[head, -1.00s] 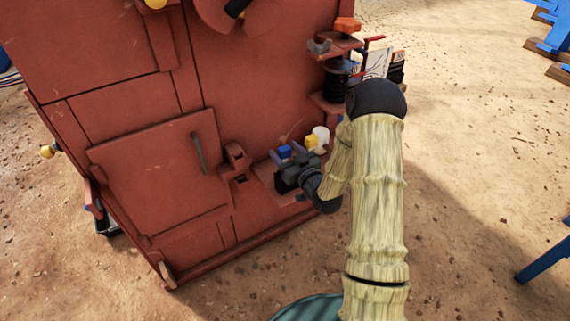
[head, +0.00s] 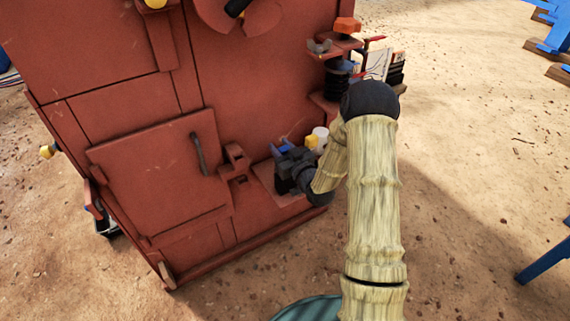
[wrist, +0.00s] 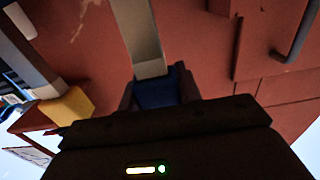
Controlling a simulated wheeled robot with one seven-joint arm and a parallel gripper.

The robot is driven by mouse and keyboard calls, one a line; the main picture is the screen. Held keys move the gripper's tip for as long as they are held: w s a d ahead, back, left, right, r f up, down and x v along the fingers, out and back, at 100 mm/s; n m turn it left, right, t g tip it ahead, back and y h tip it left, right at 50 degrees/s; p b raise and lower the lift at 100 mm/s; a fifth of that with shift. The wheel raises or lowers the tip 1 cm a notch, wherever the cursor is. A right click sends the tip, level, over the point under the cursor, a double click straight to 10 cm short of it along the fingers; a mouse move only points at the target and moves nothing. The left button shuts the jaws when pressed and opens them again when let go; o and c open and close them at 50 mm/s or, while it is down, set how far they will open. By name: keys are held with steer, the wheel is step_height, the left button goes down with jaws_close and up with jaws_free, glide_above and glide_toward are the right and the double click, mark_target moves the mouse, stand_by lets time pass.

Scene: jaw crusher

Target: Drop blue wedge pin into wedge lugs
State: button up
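The blue wedge pin shows in the wrist view as a blue block (wrist: 156,92) with a grey bar (wrist: 143,38) running to the top edge. My gripper's dark fingers (wrist: 158,84) stand on both sides of the blue block, with no clear gap; whether they grip it is unclear. In the head view my gripper (head: 283,157) is at the small red shelf (head: 268,185), with a little blue (head: 277,150) showing beside it. The wedge lugs appear to be the red blocks (head: 237,158) just left of the shelf, beside the door.
The yellow block (head: 311,141) and white cylinder (head: 321,133) stand close right of my gripper. The yellow block (wrist: 69,106) also shows in the wrist view. The red door (head: 155,175) has a dark handle (head: 198,153).

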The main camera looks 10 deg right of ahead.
jaws_close()
steer(key=shift+r, duration=0.1)
step_height(320, 180, up, 10)
steer(key=p, duration=0.2)
stand_by(0.5)
